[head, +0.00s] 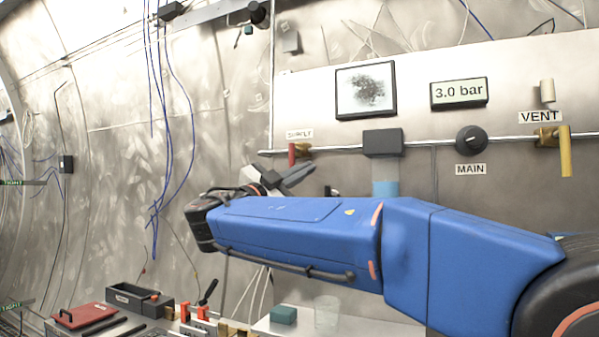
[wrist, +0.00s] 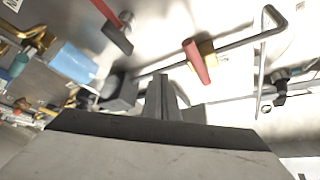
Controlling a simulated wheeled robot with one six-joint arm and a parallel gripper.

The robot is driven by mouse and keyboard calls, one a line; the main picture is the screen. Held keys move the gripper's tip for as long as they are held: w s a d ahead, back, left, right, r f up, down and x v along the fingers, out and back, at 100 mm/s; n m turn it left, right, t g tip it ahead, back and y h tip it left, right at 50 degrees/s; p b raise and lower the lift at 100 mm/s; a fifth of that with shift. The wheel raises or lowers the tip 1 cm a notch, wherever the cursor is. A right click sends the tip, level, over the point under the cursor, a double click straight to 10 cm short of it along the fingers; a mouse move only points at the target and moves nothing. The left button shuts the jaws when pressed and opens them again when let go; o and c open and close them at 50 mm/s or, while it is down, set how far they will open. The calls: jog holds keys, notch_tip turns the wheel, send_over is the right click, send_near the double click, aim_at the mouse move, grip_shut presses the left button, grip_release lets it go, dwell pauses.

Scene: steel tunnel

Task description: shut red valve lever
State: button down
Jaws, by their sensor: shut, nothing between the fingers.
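The red valve lever (head: 292,154) sits on a brass valve on the horizontal pipe under the SUPPLY label. It points down, crosswise to the pipe. In the wrist view the red lever (wrist: 198,63) also lies across the pipe, beyond and to the right of my fingertips. My gripper (head: 300,176) is just below the lever in the head view, partly hidden by my blue arm. In the wrist view my gripper (wrist: 164,84) has its fingers together, with nothing between them. A gap shows between fingers and lever there; the distance is hard to judge.
A grey box (head: 383,142) on the pipe, the black MAIN knob (head: 469,141) and the yellow VENT lever (head: 565,152) are to the right. A gauge reads 3.0 bar (head: 459,93). Blue cables (head: 160,120) hang at left. Tools and a black tray (head: 138,299) lie below.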

jog(key=s+a, duration=0.6)
jog(key=a, duration=0.1)
jog(key=shift+a, duration=0.3)
jog(key=shift+r, duration=0.1)
jog(key=shift+w, duration=0.1)
